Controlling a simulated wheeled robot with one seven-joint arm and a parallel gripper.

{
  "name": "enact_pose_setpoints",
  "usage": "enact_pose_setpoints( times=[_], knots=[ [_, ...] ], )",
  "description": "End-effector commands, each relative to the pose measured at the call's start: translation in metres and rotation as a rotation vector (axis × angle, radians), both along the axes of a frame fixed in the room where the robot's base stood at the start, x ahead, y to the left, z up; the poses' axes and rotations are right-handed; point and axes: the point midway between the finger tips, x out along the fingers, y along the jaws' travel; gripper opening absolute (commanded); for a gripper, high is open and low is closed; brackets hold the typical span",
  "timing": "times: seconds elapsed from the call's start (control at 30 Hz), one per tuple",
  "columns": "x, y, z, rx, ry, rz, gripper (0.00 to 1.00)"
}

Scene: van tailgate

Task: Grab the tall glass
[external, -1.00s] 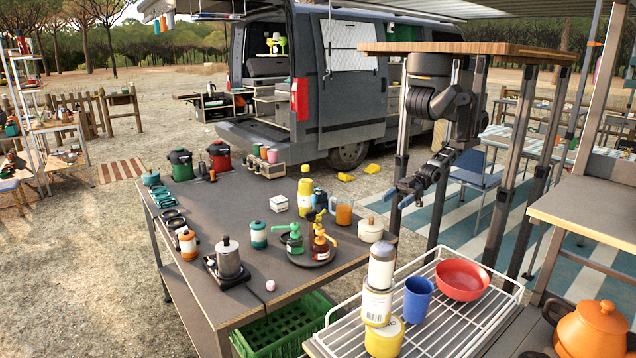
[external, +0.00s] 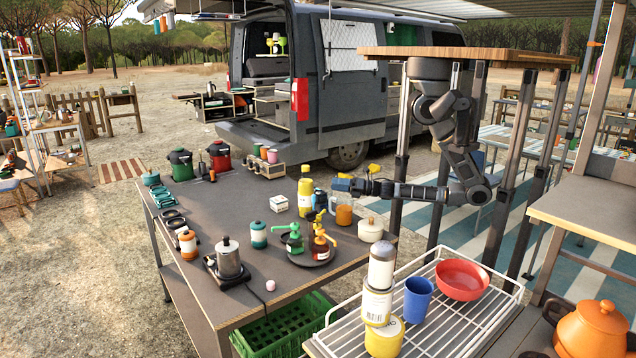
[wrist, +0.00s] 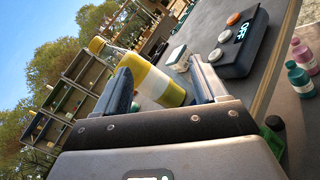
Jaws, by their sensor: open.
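In the wrist view my gripper (wrist: 160,66) is open, with nothing held. A yellow-labelled bottle (wrist: 155,82) shows between and beyond the fingers. The glass is not clearly seen there.
The yellow bottle (external: 305,192) and a dark blue bottle (external: 319,201) stand close left of my gripper. The cream pot (external: 371,229) is at the right edge. The table's middle is fairly clear.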

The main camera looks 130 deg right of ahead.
Motion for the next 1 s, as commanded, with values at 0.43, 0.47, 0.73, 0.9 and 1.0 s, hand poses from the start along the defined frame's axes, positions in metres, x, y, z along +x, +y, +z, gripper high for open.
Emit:
enact_pose_setpoints(
  times=[0.43,0.47,0.73,0.9,1.0],
  knots=[
    [0.006,0.020,-0.044,-0.504,0.539,0.027,0.71],
    [0.006,0.020,-0.044,-0.513,0.547,0.028,0.71],
    [0.023,0.008,-0.042,-0.527,0.558,0.030,0.71],
    [0.035,-0.001,-0.043,-0.525,0.557,0.028,0.71],
    [0.046,-0.009,-0.042,-0.525,0.558,0.027,0.71]
  ],
)
